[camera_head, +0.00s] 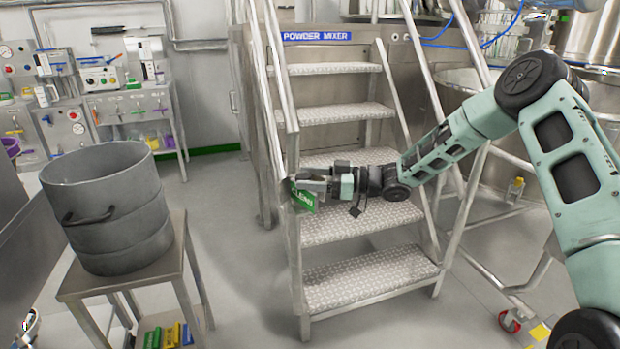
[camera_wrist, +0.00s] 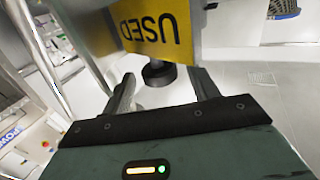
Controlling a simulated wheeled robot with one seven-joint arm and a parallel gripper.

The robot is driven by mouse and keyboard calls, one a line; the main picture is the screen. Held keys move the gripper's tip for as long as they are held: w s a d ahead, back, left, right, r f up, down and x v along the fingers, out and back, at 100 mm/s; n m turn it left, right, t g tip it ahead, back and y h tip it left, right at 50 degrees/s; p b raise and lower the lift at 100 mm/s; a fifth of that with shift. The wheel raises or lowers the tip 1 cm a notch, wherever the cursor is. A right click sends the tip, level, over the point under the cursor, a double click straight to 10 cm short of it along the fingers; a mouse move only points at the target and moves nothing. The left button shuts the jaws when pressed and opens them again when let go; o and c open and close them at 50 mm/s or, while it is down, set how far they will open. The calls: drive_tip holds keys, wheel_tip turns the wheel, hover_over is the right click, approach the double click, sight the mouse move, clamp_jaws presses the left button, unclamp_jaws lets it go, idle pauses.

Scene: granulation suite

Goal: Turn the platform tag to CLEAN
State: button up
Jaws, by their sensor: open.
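The platform tag (camera_head: 305,199) hangs at the left rail of the steps, tilted, with a green face lettered CLEAN toward the head camera. In the wrist view the platform tag (camera_wrist: 150,30) shows a yellow face lettered USED, upside down. A round black knob (camera_wrist: 159,74) sits at the tag's lower edge there. My gripper (camera_head: 303,184) is at the tag, partly overlapping it in the head view. In the wrist view my gripper (camera_wrist: 164,80) is open, with the knob between its fingertips. I cannot tell whether a finger touches the knob or tag.
The metal steps (camera_head: 360,275) with a POWDER MIXER sign (camera_head: 316,36) and sloping handrails stand close around my arm. A grey drum (camera_head: 105,205) stands on a small table (camera_head: 150,262) to the left. Clear floor (camera_head: 225,205) lies between that table and the steps.

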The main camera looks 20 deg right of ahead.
drive_tip(key=v, duration=1.7)
drive_tip(key=shift+d, duration=0.2)
drive_tip(key=shift+s, duration=0.1)
